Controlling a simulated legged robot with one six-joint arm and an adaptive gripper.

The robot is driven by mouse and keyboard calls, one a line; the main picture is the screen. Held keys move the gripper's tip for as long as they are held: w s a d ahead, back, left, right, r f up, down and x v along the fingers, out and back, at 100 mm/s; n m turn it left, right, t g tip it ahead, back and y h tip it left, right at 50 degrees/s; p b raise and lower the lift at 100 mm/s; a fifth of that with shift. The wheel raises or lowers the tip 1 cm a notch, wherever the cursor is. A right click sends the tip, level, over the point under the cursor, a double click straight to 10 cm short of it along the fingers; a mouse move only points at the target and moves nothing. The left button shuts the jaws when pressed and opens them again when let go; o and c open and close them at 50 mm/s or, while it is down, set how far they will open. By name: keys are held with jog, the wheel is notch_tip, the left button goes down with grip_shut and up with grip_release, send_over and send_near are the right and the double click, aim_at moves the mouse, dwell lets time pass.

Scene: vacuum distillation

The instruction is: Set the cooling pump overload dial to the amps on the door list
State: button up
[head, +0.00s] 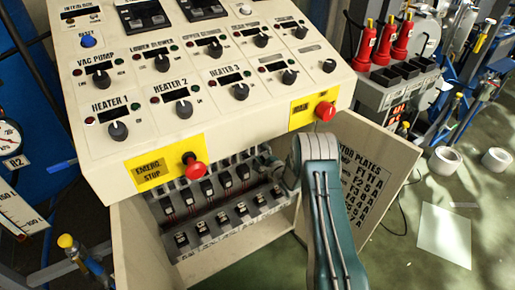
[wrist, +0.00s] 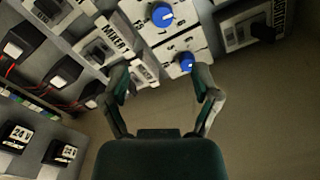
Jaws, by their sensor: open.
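The door list (head: 366,180), headed "...TOR PLATES", is on the open right cabinet door; my arm hides its left part, and the amp values are too small to read surely. In the wrist view, a blue dial (wrist: 187,62) on a white plate sits ahead of my open, empty gripper (wrist: 163,80), nearer the right finger. A second, larger blue dial (wrist: 161,14) is above it. I cannot read which one is for the cooling pump. In the head view my arm reaches into the cabinet and the fingers are hidden.
The console (head: 200,80) with knobs and red stop buttons overhangs the cabinet. Rows of black breakers (head: 226,180) fill the cabinet's inside. A "MIXER" label (wrist: 118,36) is left of the dials. The open door (head: 395,160) stands close right of my arm.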

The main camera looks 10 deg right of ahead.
jog(key=w+a+n, duration=0.4)
jog(key=w+n, duration=0.7)
jog(key=n, duration=1.3)
jog(key=shift+w+r+n+y, duration=0.15)
jog(key=shift+w+n+y, duration=0.05)
jog(key=shift+n+y, duration=0.1)
grip_shut()
